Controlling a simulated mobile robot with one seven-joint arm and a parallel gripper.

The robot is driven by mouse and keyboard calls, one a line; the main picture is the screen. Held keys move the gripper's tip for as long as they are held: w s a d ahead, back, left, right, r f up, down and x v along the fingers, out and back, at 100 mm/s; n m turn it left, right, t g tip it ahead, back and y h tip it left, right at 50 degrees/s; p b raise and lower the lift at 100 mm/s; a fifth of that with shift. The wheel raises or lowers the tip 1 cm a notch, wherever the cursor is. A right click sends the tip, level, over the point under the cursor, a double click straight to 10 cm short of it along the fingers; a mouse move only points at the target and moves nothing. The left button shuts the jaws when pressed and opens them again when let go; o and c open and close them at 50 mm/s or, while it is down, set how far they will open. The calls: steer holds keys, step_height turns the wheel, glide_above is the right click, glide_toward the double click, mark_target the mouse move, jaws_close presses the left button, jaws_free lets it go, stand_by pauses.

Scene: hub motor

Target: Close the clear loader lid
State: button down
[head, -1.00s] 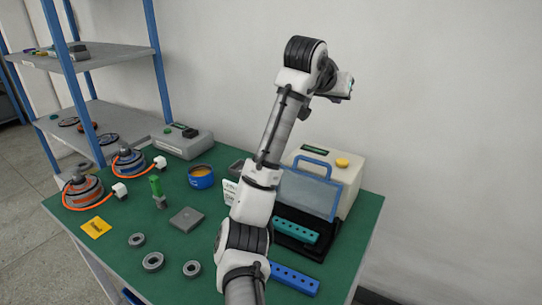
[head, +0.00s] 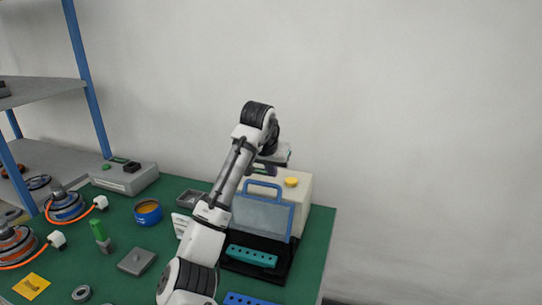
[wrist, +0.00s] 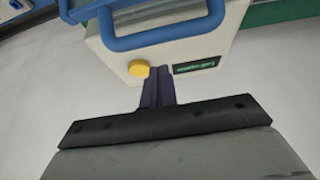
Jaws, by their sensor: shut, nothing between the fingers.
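The clear loader lid (head: 262,218) stands open, raised nearly upright in front of the cream loader box (head: 298,205), with a blue handle (head: 264,187) on its top edge. The black loader base (head: 272,270) in front of it holds a teal block with holes (head: 252,256). My gripper (head: 268,168) is above and behind the handle, close over the loader box. In the wrist view my gripper (wrist: 158,86) is shut and empty, near the yellow button (wrist: 139,68). The blue handle (wrist: 165,40) shows beyond the fingertips, apparently untouched.
A blue block (head: 245,299) lies in front of the loader, partly cut off. A grey tray (head: 192,198), a blue tin (head: 148,212) and a grey device (head: 125,178) are to the left. My arm crosses the green bench and hides part of it. A wall stands behind.

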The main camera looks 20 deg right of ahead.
steer(key=shift+s+a, duration=0.6)
steer(key=shift+s, duration=0.25)
steer(key=shift+s+a+f, duration=0.15)
steer(key=shift+s, duration=0.2)
steer(key=shift+a, duration=0.1)
